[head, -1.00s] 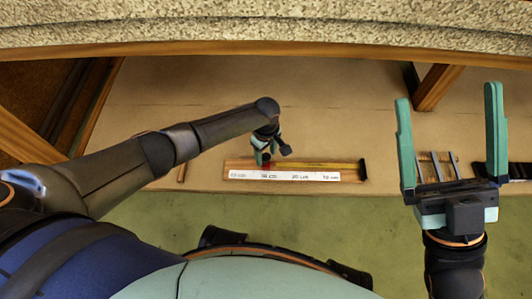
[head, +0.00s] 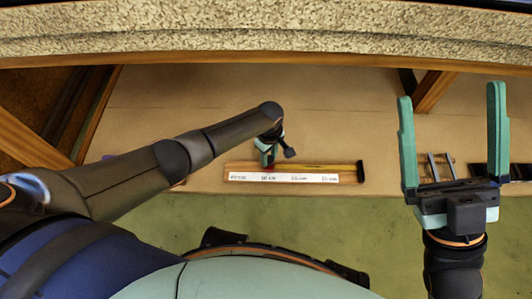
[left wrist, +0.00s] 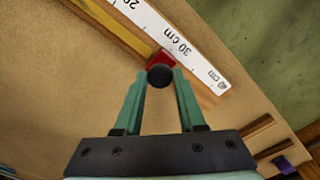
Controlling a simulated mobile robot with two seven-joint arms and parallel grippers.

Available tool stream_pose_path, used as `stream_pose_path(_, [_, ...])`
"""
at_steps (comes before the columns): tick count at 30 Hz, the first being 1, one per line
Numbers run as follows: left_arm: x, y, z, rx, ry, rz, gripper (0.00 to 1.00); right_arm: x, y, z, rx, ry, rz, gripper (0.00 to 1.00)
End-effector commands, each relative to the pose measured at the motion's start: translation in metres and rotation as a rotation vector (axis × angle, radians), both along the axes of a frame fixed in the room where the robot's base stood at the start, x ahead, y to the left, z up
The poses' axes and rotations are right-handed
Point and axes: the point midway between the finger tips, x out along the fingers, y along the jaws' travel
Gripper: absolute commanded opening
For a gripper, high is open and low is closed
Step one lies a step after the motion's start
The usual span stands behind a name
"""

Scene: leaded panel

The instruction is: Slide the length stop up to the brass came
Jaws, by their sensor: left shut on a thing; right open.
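The length stop is a small red block (left wrist: 160,58) with a round black knob (left wrist: 160,76), on a wooden gauge beside a white scale (head: 284,177). My left gripper (head: 267,158) is shut on the knob; in the left wrist view its fingers (left wrist: 160,82) close on either side of it. The brass came (head: 315,167) is a yellow strip lying along the scale, running to the gauge's black end block (head: 360,171). Its near end (left wrist: 140,45) lies close by the red block; I cannot tell whether they touch. My right gripper (head: 453,140) is open and empty.
A small slotted rack (head: 436,166) and a dark tray (head: 486,171) stand at the right of the tan bench. In the left wrist view, wooden strips (left wrist: 262,133) and a purple piece (left wrist: 283,163) lie lower right. The bench behind the gauge is clear.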

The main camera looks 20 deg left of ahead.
Motion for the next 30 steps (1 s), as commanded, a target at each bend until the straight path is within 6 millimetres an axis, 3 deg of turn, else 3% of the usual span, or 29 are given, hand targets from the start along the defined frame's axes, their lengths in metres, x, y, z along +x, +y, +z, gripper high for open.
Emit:
stream_pose_path(1, [0.0094, -0.0005, 0.0086, 0.001, -0.024, 0.004, 0.0, -0.0002, -0.0007, 0.0087, 0.002, -0.001, 0.001, 1.0])
stream_pose_path(5, [0.0079, -0.0046, 0.0064, 0.001, -0.019, -0.001, 0.0, -0.0005, -0.002, 0.0155, 0.006, -0.004, 0.003, 1.0])
stream_pose_path(17, [0.0057, -0.0076, 0.0026, 0.003, -0.015, -0.01, 0.0, -0.001, -0.0022, 0.0161, 0.002, -0.006, 0.007, 1.0])
stream_pose_path(18, [0.0056, -0.0078, 0.0026, 0.003, -0.015, -0.01, 0.41, -0.001, -0.0022, 0.0161, 0.002, -0.006, 0.007, 1.0])
stream_pose_path(25, [0.0038, -0.008, 0.0017, 0.003, -0.01, -0.009, 0.67, -0.0009, -0.0022, 0.0162, 0.002, -0.007, 0.006, 1.0])
stream_pose_path(30, [0.0023, -0.0077, 0.0008, 0.004, -0.006, -0.009, 0.69, -0.0008, -0.0024, 0.0167, 0.004, -0.008, 0.004, 1.0])
